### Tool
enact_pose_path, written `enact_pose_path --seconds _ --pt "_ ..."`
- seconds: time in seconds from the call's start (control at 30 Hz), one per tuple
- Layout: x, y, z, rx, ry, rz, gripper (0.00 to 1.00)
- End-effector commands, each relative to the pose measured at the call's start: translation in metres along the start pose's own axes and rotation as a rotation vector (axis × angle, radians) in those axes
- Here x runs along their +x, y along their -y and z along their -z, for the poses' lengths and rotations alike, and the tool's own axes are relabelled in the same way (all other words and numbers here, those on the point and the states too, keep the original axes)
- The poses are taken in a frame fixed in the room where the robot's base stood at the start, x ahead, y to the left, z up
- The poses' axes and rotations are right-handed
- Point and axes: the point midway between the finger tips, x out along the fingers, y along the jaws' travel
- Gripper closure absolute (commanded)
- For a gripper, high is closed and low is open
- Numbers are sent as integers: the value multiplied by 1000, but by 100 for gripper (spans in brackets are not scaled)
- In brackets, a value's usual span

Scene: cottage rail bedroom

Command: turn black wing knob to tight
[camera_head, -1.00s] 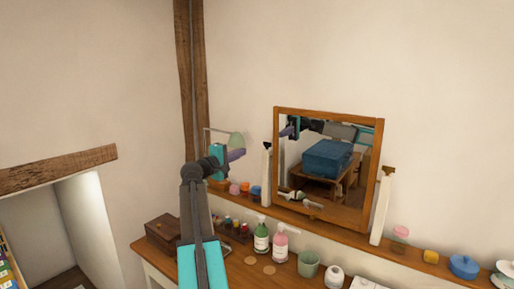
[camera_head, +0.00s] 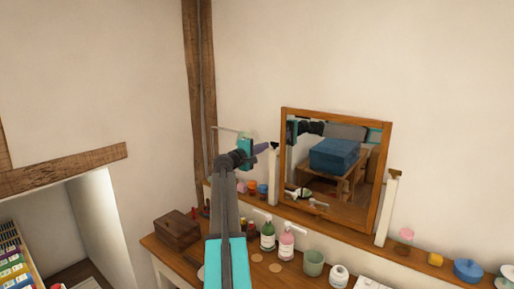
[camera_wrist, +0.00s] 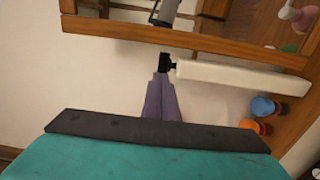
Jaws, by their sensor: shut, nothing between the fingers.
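The black wing knob (camera_wrist: 166,62) sits at the top end of the white post (camera_wrist: 230,77) beside the mirror frame in the wrist view. In the head view the small dark knob (camera_head: 275,145) tops the left white post (camera_head: 273,177). My gripper (camera_wrist: 161,77) has purple fingers, closed together and empty. Their tips are right at the knob's near side in the wrist view; I cannot tell whether they touch it. In the head view my gripper (camera_head: 267,147) reaches the knob from the left.
Below are a green bottle (camera_head: 267,238), a pink bottle (camera_head: 287,244) and a wooden box (camera_head: 177,229) on the dresser.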

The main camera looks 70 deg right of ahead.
Motion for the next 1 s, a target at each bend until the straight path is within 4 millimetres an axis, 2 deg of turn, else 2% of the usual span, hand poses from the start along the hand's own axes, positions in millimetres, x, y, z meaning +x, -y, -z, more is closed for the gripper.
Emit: enact_pose_path --seconds 0.1,0.33,0.67,0.7,1.0 --pt "16 -3 1 -2 1 0 100" --pt "30 -2 0 -1 0 -1 100" --pt "31 0 0 -1 0 -1 100" --pt "24 0 -1 0 -2 -1 100" --pt "27 0 7 0 7 -1 100"
